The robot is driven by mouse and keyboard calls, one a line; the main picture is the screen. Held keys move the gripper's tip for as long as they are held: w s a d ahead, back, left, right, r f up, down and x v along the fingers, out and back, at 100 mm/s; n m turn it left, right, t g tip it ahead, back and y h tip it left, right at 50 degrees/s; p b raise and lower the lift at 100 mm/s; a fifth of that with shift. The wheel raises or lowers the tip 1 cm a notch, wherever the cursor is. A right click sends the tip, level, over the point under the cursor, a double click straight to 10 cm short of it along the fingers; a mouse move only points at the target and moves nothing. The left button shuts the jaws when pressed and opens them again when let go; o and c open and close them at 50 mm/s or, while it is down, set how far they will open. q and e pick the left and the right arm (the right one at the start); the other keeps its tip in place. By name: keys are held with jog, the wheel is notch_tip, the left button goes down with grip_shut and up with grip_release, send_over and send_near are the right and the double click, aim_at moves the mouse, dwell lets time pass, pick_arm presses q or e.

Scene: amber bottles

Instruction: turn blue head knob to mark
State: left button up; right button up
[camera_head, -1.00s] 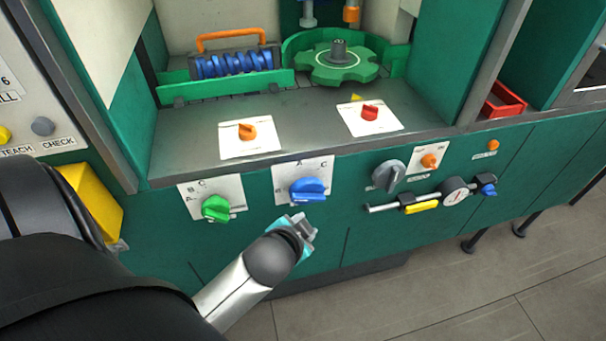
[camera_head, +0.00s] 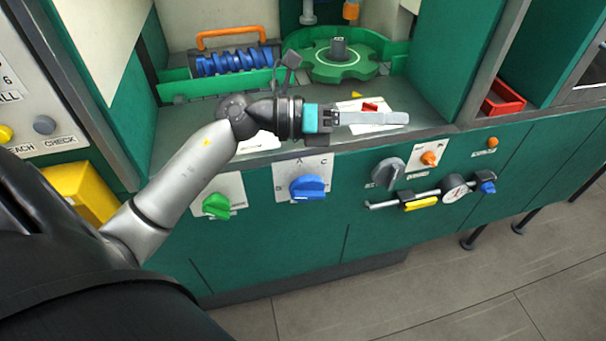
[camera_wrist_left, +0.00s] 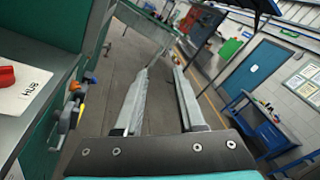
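The blue knob (camera_head: 307,187) sits on a white plate (camera_head: 283,172) on the green front panel. Letters A, B and C stand around it, and its grip lies roughly level in the picture. My left gripper (camera_head: 398,118) is above and to the right of the knob, in front of the counter, with its fingers pointing right. It is apart from the knob. In the left wrist view my left gripper (camera_wrist_left: 160,72) has its two fingers apart with nothing between them. The blue knob does not show in that view. My right gripper is not in view.
A green knob (camera_head: 216,205) is left of the blue knob; a grey knob (camera_head: 388,173), orange knob (camera_head: 429,158) and gauge (camera_head: 455,187) are to the right. A red knob (camera_head: 369,106) on the counter is partly behind my fingers. Open floor lies in front.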

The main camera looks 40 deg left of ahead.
pick_arm(q)
jog(key=s+a+f+m+g+y, duration=0.1)
jog(key=a+f+m+g+y, duration=0.35)
jog(key=a+f, duration=0.2)
jog(key=g+y, duration=0.3)
jog(key=y, duration=0.4)
send_near(304, 178)
jog(key=shift+t+h, duration=0.25)
jog(key=x, duration=0.9)
jog(key=shift+s+a+f+b, duration=0.15)
jog(key=shift+f+b, duration=0.1)
jog(key=shift+b, duration=0.15)
jog(key=shift+c, duration=0.4)
grip_shut()
